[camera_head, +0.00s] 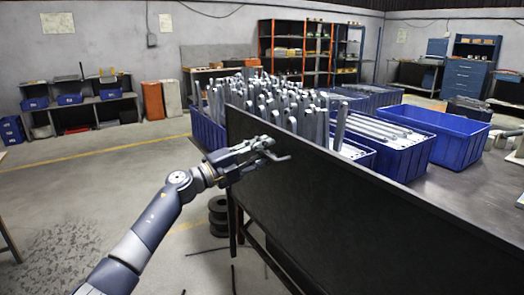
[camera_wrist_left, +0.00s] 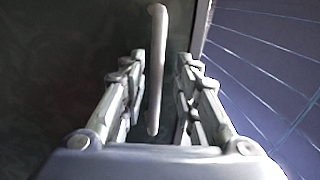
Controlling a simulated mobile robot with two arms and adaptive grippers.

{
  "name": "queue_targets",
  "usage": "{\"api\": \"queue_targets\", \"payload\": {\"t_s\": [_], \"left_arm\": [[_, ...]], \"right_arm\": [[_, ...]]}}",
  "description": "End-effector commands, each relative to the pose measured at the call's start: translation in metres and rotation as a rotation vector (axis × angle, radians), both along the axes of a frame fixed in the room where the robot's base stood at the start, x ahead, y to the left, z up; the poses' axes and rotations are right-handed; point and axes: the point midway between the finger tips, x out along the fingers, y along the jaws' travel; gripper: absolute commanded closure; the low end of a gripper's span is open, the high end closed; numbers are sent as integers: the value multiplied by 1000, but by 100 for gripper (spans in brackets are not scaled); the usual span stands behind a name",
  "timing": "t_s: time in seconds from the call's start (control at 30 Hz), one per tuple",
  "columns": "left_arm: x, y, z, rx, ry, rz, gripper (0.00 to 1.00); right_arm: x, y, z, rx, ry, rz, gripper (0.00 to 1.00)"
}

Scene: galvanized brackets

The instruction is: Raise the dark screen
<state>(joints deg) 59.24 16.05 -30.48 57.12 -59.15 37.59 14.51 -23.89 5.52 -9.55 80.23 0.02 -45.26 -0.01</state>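The dark screen (camera_head: 350,215) is a wide black panel standing upright along the near side of the table, in front of the blue bins. A pale bar-like handle (camera_wrist_left: 155,70) shows in the left wrist view against a dark surface. My left gripper (camera_head: 268,147) is at the screen's upper left part, close to its top edge. In the left wrist view its two fingers (camera_wrist_left: 158,75) stand apart on either side of the handle, with gaps visible. The fingers partly hide the handle in the head view. I cannot make out my right gripper.
Blue bins (camera_head: 455,137) stand on the table behind the screen, several holding upright galvanized brackets (camera_head: 290,105). Pale pieces at the right edge are unclear. Dark round rolls (camera_head: 218,210) lie below the table's left end. The floor (camera_head: 90,185) at left is mostly clear.

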Motion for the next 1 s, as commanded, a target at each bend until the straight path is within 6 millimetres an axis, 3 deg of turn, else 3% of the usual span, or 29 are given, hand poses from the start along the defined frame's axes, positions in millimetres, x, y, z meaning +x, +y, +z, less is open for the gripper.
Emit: {"api": "queue_targets", "payload": {"t_s": [0.2, 0.63, 1.0], "left_arm": [[-13, 20, -6, 2, 1, 2, 71], [-60, 86, -20, 2, 1, 6, 71], [-69, 98, -21, -1, 0, 4, 71]], "right_arm": [[0, 0, 0, 0, 1, 0, 59], [0, -1, 0, -1, 1, 0, 59], [-1, -1, 0, -1, 2, 0, 59]]}}
